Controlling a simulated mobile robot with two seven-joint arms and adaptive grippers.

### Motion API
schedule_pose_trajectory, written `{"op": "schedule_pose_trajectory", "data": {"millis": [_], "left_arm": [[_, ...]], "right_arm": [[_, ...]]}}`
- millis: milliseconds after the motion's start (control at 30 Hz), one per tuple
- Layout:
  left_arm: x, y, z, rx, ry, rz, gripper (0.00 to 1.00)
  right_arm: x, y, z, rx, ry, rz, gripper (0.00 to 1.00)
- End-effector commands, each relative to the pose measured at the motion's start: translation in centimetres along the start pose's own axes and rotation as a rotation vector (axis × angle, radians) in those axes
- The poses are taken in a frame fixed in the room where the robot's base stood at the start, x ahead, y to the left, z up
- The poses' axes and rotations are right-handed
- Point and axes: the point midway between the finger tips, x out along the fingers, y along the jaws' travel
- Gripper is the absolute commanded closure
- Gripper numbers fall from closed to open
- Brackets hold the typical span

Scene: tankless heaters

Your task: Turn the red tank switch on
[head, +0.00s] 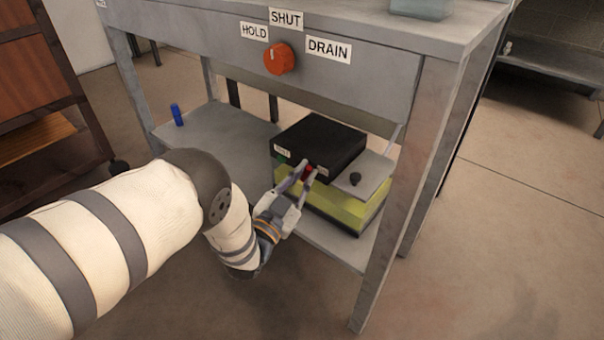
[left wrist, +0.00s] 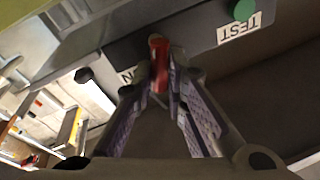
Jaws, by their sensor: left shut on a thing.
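The red tank switch (head: 308,170) is a small red piece on the front of a black box (head: 322,143) on the lower shelf. In the left wrist view the red switch (left wrist: 158,62) stands between the fingertips. My left gripper (head: 307,174) is shut on it, and its two fingers also show in the left wrist view (left wrist: 160,75). A white label beside the switch is partly hidden by a finger. A green round button (left wrist: 243,10) and a TEST label (left wrist: 239,29) sit farther along the same face. My right gripper is not in view.
The black box rests on a yellow-green block (head: 350,209) on the lower shelf (head: 215,136). A red-orange knob (head: 279,59) with HOLD, SHUT and DRAIN labels is on the table's front above. A front leg (head: 385,255) stands right of the box. A blue object (head: 177,115) stands at the shelf's left.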

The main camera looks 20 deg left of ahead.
Motion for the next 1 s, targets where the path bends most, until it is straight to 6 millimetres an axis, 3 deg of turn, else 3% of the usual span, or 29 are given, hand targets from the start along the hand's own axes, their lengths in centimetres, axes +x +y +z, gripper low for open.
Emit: {"op": "schedule_pose_trajectory", "data": {"millis": [300,833,867,933,1000], "left_arm": [[-0.18,0.33,0.24,0.099,0.015,0.014,1.00],[-0.23,0.35,0.33,0.117,0.016,0.016,1.00],[-0.23,0.34,0.33,0.117,0.016,0.016,0.83],[-0.22,0.34,0.30,0.117,0.017,0.016,0.67],[-0.18,0.32,0.26,0.117,0.018,0.015,0.67]], "right_arm": [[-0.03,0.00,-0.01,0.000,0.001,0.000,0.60],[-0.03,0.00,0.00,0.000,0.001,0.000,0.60],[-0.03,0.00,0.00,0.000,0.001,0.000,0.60],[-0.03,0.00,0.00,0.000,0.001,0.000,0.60],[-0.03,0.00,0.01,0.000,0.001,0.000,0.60]]}}
